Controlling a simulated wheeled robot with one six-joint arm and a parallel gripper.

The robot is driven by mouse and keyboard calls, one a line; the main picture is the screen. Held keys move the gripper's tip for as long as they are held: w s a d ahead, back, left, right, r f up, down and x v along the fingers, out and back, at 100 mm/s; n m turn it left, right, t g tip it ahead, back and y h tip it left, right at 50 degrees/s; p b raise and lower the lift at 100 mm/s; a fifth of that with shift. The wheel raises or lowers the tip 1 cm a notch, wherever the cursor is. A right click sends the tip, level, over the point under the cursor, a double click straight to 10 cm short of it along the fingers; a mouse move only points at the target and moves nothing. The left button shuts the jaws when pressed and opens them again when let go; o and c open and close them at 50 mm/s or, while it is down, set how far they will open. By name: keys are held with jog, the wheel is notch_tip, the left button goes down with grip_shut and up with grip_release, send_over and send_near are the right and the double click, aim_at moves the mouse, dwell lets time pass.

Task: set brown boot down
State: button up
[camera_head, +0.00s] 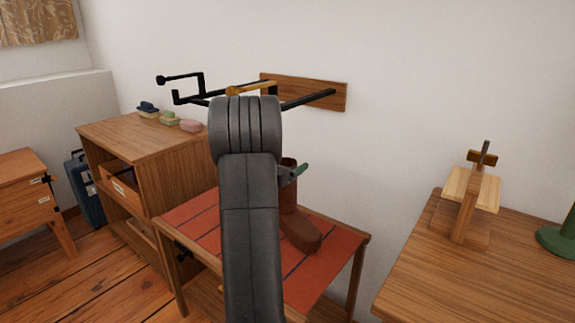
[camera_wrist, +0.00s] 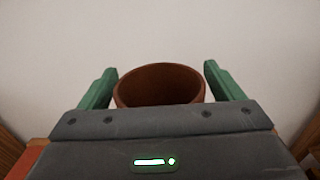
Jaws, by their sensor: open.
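The brown boot (camera_head: 303,230) stands upright on a small table with a red striped top (camera_head: 333,243). My arm hides part of the boot and the table. In the wrist view my gripper (camera_wrist: 160,84) is open. Its two green fingers stand on either side of the boot's round top opening (camera_wrist: 160,86), with a visible gap on each side.
A wall rack (camera_head: 325,97) with black hooks is above the table. A wooden cabinet (camera_head: 135,140) with several small brush-like items on top stands at left. At right a wooden table (camera_head: 500,265) holds a wooden stand (camera_head: 467,200) and a green object (camera_head: 560,240).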

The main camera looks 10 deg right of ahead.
jog(key=p+v, duration=0.2)
jog(key=v, duration=1)
